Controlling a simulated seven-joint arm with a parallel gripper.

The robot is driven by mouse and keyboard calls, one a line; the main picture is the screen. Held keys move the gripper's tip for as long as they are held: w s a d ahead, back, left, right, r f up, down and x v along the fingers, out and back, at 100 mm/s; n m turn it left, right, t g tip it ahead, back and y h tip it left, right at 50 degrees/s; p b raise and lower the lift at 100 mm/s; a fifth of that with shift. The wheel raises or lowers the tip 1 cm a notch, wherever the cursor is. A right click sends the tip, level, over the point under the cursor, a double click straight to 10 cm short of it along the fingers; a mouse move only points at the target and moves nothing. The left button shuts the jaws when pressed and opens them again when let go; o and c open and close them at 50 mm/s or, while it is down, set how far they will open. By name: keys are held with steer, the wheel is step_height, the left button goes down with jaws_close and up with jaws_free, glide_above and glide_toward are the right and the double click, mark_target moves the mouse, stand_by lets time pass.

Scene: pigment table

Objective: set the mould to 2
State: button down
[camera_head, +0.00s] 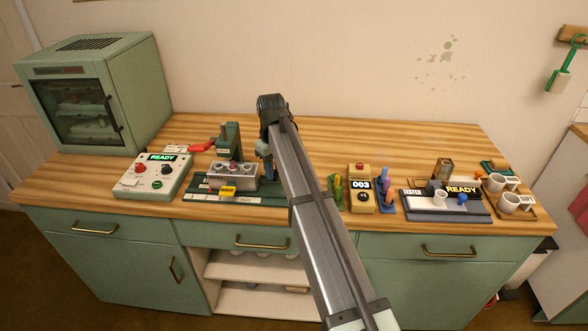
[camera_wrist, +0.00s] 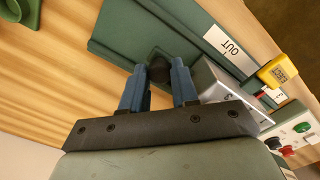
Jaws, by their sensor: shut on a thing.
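The mould is a silver metal block (camera_head: 240,183) on a green base (camera_head: 209,196). In the wrist view the block (camera_wrist: 222,84) is to the right of my gripper and partly hidden by it. In the head view the blue fingers (camera_head: 265,161) reach down at the block's right end, and the knob is hidden there. A yellow tag (camera_head: 228,191) sits in front of the block. A white OUT label is on the base.
A control box (camera_head: 154,176) reading READY and a green oven (camera_head: 97,97) stand at left. A yellow counter (camera_head: 361,187) and a tester (camera_head: 446,205) stand right of my arm.

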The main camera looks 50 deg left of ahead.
steer(key=shift+s+a, duration=0.35)
steer(key=shift+a, duration=0.05)
steer(key=c, duration=0.9)
jaws_free()
steer(key=shift+o, duration=0.2)
step_height(320, 180, up, 14)
steer(key=shift+f, duration=0.1)
